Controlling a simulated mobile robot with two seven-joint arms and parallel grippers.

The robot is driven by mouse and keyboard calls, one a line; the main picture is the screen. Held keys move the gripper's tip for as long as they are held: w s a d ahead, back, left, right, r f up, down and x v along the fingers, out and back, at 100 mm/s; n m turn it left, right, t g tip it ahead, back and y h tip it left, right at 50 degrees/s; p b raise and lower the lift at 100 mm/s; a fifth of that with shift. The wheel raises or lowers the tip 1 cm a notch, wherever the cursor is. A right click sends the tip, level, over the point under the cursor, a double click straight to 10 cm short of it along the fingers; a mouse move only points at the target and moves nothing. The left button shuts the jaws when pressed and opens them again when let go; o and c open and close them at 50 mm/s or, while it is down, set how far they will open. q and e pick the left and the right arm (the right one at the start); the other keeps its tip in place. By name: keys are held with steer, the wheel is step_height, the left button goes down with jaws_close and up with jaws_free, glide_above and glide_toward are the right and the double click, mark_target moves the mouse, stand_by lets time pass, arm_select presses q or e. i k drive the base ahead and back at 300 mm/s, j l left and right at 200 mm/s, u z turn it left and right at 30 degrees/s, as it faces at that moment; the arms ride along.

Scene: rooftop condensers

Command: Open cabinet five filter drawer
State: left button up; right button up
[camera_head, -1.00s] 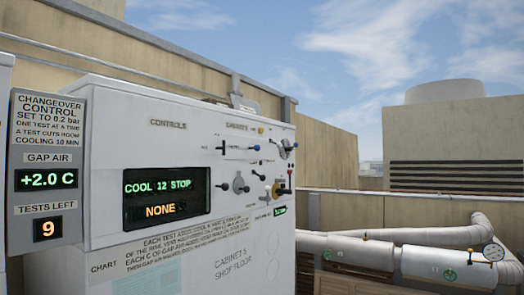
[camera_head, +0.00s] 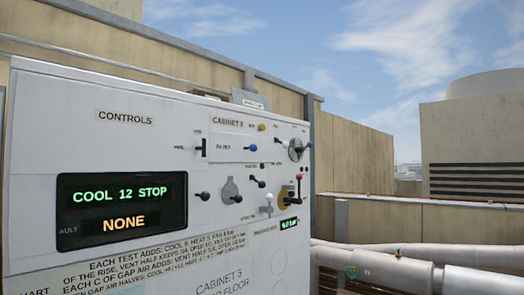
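The white cabinet (camera_head: 60,120) fills the left and middle of the head view, with a "CONTROLS" label at the top. A label low on its front (camera_head: 220,278) reads "CABINET" with a digit that looks like 5. A black display (camera_head: 122,208) reads "COOL 12 STOP" and "NONE". To its right are a vertical black slider (camera_head: 204,147), a blue-knobbed lever (camera_head: 253,148), a round dial (camera_head: 296,149), and a red-topped lever (camera_head: 299,188) on a yellow plate. I cannot make out a filter drawer. Neither gripper is in view.
A small green readout (camera_head: 289,224) sits at the panel's right. Silver insulated pipes (camera_head: 390,268) with small green valves run at the lower right. A beige wall (camera_head: 365,160) stands behind. A large block with dark louvres (camera_head: 472,180) stands at the far right.

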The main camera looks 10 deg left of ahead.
mark_target(224, 146)
steer(key=i+l+u, duration=0.1)
steer(key=i+l, duration=1.05)
steer(key=l, duration=0.3)
steer(key=i+j+u, duration=0.05)
